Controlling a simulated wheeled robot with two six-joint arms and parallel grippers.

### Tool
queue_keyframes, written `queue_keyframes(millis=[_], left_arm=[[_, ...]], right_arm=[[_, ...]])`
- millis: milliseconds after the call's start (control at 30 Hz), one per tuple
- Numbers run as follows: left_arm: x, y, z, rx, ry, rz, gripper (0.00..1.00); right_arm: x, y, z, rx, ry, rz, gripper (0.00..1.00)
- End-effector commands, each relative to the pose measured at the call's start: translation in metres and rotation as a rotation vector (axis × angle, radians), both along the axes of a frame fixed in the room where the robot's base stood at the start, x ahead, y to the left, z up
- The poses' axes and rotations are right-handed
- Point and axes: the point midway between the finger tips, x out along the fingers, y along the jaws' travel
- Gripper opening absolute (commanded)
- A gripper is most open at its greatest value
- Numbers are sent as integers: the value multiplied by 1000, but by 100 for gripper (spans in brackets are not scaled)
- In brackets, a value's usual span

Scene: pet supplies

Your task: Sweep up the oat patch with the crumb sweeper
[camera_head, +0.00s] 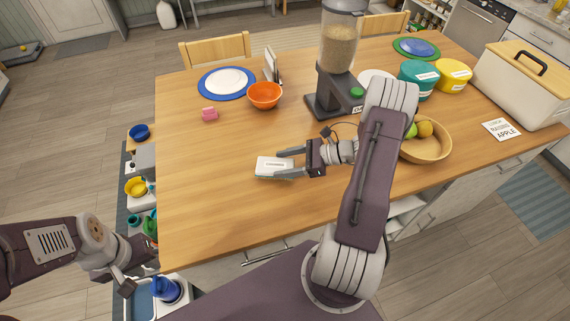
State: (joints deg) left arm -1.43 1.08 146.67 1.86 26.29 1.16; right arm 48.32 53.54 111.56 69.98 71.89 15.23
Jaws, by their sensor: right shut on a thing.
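The crumb sweeper (266,168), a small white block with a teal lower edge, is at the middle of the wooden table (205,190). My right gripper (279,165) comes in from the right and is shut on it, one finger along each long side. I cannot tell whether its underside touches the table. I see no oat patch on the bare wood; part of the table is hidden behind the sweeper and my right arm. My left gripper (140,274) is off the table's front left corner, empty, its fingers apart.
A pink block (209,114), an orange bowl (265,95) and a blue-rimmed plate (226,83) stand behind. A grain dispenser (340,50) stands at the back; a wooden fruit bowl (427,146) is to the right. The table left of the sweeper is clear.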

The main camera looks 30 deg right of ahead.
Motion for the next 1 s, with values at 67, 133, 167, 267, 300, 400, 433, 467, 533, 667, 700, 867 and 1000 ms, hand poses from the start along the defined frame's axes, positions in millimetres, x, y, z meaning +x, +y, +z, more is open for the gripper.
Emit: queue_keyframes(millis=[67, 133, 167, 267, 300, 400, 433, 467, 533, 667, 700, 867, 1000], left_arm=[[0, 0, 11, 0, 0, 0, 25], [0, 0, 16, 0, 0, 0, 25], [0, 0, 18, 0, 0, 0, 25], [0, 0, 26, 0, 0, 0, 25], [0, 0, 29, 0, 0, 0, 25], [0, 0, 37, 0, 0, 0, 25], [0, 0, 39, 0, 0, 0, 25], [0, 0, 41, 0, 0, 0, 25], [0, 0, 44, 0, 0, 0, 25], [0, 0, 44, 0, 0, 0, 25], [0, 0, 44, 0, 0, 0, 25], [0, 0, 44, 0, 0, 0, 25], [0, 0, 44, 0, 0, 0, 25]], right_arm=[[1, 0, 12, 0, -1, 3, 10], [1, 0, 19, 0, -2, 4, 10], [1, 0, 21, 0, -2, 5, 10], [2, 1, 30, 0, -2, 7, 10], [2, 1, 34, 1, -2, 8, 10], [3, 1, 43, 2, -1, 10, 10], [3, 1, 46, 1, -2, 11, 10], [3, 1, 48, 1, -1, 12, 10], [3, 1, 51, 2, -1, 13, 10], [4, 1, 53, 1, -2, 14, 10], [4, 1, 52, 1, -2, 14, 10], [4, 1, 52, 1, -2, 14, 10], [4, 1, 52, 1, -2, 14, 10]])
